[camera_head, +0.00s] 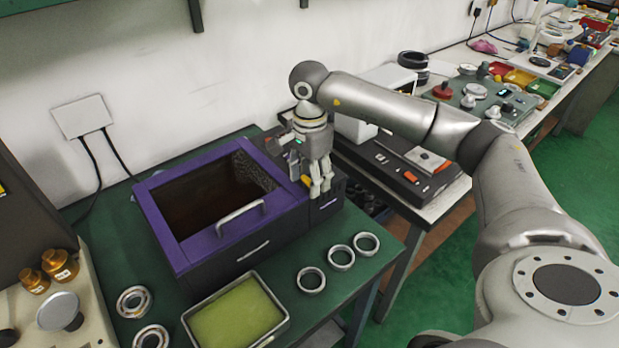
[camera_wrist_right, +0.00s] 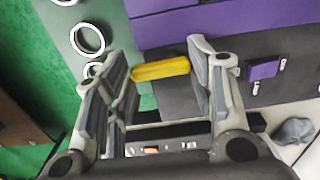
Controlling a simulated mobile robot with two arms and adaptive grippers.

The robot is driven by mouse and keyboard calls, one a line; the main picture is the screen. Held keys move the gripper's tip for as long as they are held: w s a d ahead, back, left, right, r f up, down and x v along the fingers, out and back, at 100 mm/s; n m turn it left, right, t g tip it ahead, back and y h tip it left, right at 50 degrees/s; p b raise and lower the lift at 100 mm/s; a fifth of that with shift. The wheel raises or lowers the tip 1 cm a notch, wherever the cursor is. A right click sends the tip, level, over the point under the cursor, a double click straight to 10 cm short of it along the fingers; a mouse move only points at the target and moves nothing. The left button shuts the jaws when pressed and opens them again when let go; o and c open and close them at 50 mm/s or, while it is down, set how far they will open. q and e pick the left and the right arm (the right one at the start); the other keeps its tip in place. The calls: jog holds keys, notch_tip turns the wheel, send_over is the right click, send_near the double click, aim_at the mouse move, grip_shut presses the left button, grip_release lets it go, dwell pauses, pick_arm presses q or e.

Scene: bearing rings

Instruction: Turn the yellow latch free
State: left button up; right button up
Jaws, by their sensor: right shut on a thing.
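The yellow latch (camera_wrist_right: 160,69) is a short rounded bar, seen in the right wrist view between my right gripper's fingers (camera_wrist_right: 163,78). Its two ends meet the finger pads, and the fingers are shut on it. In the head view only a small bit of the latch (camera_head: 306,181) shows beside the fingers. There my right gripper (camera_head: 321,190) points down at the right end of the purple-and-black box (camera_head: 160,222), which has a purple rim and a dark interior. My left gripper is not in view.
Three bearing rings (camera_head: 341,257) lie on the green table right of a tray with a yellow-green bottom (camera_head: 284,317). More rings (camera_head: 134,301) lie at the left front. A dark control panel (camera_head: 400,172) stands close to the right of my gripper. The wall is close behind.

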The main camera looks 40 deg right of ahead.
jog(key=shift+r, duration=0.1)
dwell(0.3)
jog(key=o, duration=1)
notch_tip(320, 180, up, 12)
jog(key=shift+f, duration=0.1)
